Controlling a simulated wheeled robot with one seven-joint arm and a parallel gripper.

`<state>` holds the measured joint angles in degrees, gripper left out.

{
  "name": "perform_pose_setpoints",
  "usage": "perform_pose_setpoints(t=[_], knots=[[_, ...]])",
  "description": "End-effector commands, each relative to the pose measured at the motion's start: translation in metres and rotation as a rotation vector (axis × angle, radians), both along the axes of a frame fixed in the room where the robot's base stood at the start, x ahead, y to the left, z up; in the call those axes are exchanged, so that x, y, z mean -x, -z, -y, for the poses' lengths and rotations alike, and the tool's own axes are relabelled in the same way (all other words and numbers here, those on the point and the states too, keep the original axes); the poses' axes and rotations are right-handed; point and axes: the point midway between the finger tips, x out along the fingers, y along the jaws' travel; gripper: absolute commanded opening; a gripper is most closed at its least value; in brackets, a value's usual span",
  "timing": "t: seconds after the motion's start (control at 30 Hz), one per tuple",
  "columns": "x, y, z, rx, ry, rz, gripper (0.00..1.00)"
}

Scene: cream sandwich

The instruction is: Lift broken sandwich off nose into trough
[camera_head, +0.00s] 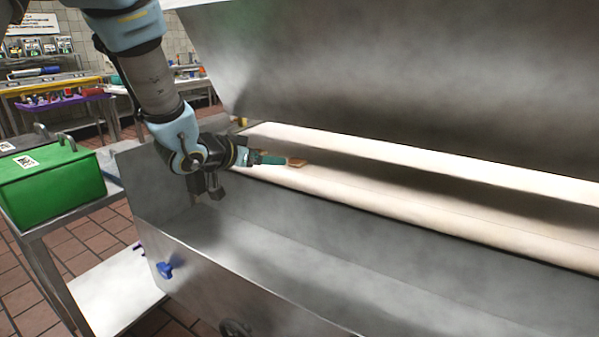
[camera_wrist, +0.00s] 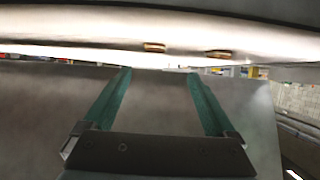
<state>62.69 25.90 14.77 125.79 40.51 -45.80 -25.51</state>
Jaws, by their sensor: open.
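A small brown sandwich piece (camera_head: 297,162) lies on the rounded cream nose (camera_head: 420,208) of the belt, just beyond my fingertips in the head view. In the wrist view two brown pieces show on the cream surface, a left piece (camera_wrist: 154,47) and a right piece (camera_wrist: 219,54), with a gap between them. My gripper (camera_head: 282,160) points at the nose. Its two green fingers (camera_wrist: 160,72) are spread apart with nothing between them, short of the pieces in the picture. The steel trough (camera_head: 330,262) runs below the nose and looks empty.
A large steel hood (camera_head: 420,80) hangs over the belt, leaving a low gap. A green box (camera_head: 50,185) stands on a steel stand at the left. The trough's front wall (camera_head: 240,287) carries a blue knob (camera_head: 165,270). Cluttered tables stand far back.

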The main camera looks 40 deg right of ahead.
Motion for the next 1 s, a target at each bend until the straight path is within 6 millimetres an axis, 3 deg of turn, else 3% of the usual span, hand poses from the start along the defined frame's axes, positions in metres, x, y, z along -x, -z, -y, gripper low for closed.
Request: perform_pose_setpoints(t=[0.1, 0.33, 1.0], knots=[[0.008, 0.004, 0.015, 0.013, 0.032, 0.0, 0.91], [0.001, 0.016, 0.047, 0.012, 0.031, 0.0, 0.91], [-0.013, 0.043, 0.102, 0.012, 0.027, 0.001, 0.91]])
